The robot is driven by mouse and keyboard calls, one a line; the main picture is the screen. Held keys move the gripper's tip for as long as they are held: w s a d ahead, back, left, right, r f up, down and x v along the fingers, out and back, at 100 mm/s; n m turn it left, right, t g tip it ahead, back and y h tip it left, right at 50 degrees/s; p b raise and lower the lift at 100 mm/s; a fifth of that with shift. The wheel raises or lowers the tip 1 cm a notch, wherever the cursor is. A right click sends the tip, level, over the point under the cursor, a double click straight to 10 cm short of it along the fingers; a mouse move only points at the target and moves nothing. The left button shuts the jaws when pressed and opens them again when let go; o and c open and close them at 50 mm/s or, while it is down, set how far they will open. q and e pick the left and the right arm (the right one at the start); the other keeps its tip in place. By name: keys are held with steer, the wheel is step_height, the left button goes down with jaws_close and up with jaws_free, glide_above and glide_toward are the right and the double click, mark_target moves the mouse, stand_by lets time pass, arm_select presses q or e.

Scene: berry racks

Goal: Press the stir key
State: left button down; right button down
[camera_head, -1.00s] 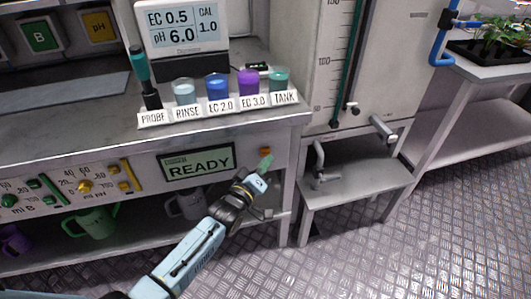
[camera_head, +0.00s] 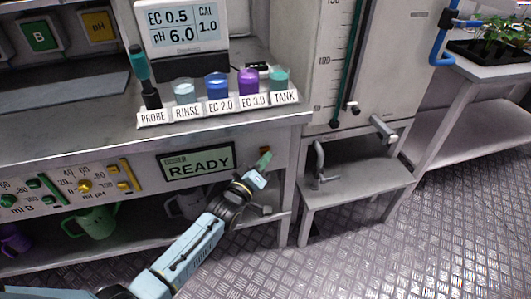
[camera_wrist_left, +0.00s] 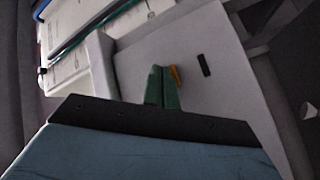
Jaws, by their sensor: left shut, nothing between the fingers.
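The stir key looks to be the small orange key (camera_head: 265,151) on the front panel, to the right of the display (camera_head: 197,162) that reads READY. My left gripper (camera_head: 264,160) has its green fingers shut and empty, with their tips at the key and covering part of it in the head view. In the left wrist view the orange key (camera_wrist_left: 175,76) shows just right of the shut green fingertips (camera_wrist_left: 160,72). I cannot tell whether the fingers touch the key. My right gripper is not in view.
Labelled cups (camera_head: 217,87) and a probe (camera_head: 149,92) stand on the bench above the panel. A meter (camera_head: 183,30) stands behind them. Jugs, one green (camera_head: 92,220), sit on the shelf below. A grey stand (camera_head: 355,178) with taps is at the right.

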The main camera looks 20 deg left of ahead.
arm_select(q)
steer(key=shift+w+a, duration=0.15)
steer(key=shift+w, duration=0.05)
stand_by(0.4)
steer(key=shift+s, duration=0.1)
steer(key=shift+s+d+p, duration=0.5)
steer(key=shift+s, duration=0.15)
steer(key=shift+s, duration=0.1)
steer(key=s+d+p, duration=0.1)
steer(key=s, duration=0.1)
steer(key=s+d+p, duration=0.1)
steer(key=s, duration=0.1)
steer(key=shift+d+p, duration=0.3)
steer(key=shift+d, duration=0.1)
stand_by(0.6)
